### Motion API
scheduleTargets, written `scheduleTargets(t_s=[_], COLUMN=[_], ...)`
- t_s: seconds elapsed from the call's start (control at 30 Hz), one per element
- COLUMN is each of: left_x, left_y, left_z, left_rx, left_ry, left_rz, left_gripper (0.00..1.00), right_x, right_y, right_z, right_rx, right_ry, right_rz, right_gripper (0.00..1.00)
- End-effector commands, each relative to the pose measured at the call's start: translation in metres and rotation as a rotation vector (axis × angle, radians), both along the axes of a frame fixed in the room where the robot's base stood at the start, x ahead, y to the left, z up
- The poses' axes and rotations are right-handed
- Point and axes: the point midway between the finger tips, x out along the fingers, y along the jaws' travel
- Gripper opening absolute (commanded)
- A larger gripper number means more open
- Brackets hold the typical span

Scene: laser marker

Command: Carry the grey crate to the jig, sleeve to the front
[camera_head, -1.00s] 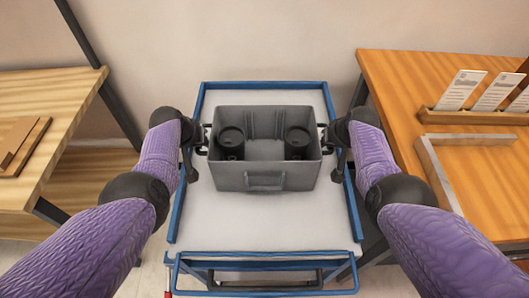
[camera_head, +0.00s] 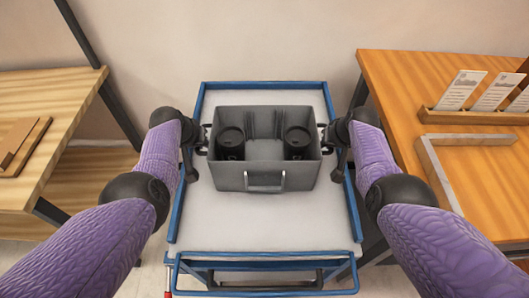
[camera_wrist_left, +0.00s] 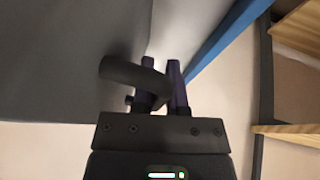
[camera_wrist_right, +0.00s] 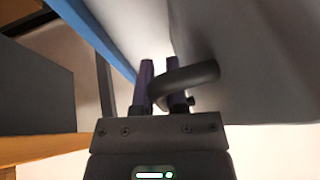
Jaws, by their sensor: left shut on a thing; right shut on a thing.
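The grey crate (camera_head: 230,178) is upright over the blue-railed cart in the head view, with two black lidded cylinders (camera_head: 231,142) (camera_head: 298,142) inside. Its pale-rimmed sleeve (camera_head: 265,188) is on the wall facing me. My left gripper (camera_wrist_left: 161,82) is shut on the crate's left handle (camera_wrist_left: 125,72). My right gripper (camera_wrist_right: 159,82) is shut on the right handle (camera_wrist_right: 200,75). I cannot tell whether the crate touches the cart top. The jig appears to be the grey L-shaped corner frame (camera_head: 428,160) on the right table.
The cart top (camera_head: 265,228) has blue rails along its sides. The wooden table (camera_head: 390,82) at right carries a card rack (camera_head: 475,117) behind the frame. A wooden table (camera_head: 60,95) with a small board (camera_head: 35,135) stands at left. A wall closes the back.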

Motion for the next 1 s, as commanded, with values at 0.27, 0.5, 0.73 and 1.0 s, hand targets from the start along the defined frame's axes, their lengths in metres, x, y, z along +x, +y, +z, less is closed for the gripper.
scheduleTargets(t_s=[0.27,0.5,0.73,1.0], left_x=[0.0,0.0,0.0,0.002], left_y=[0.0,0.0,0.0,0.0], left_z=[0.0,-0.001,0.001,0.034], left_rx=[0.0,0.001,0.001,0.001], left_ry=[0.001,0.002,0.0,-0.012], left_rz=[0.0,0.0,0.0,0.001], left_gripper=[0.0,0.0,0.0,0.0], right_x=[0.0,0.0,0.001,0.002], right_y=[0.0,0.0,0.0,0.0], right_z=[0.0,0.0,0.001,0.035], right_rx=[-0.001,-0.001,-0.001,-0.001], right_ry=[0.0,0.0,-0.002,-0.013], right_rz=[0.0,0.0,-0.001,-0.001], right_gripper=[0.0,0.0,0.0,0.0])
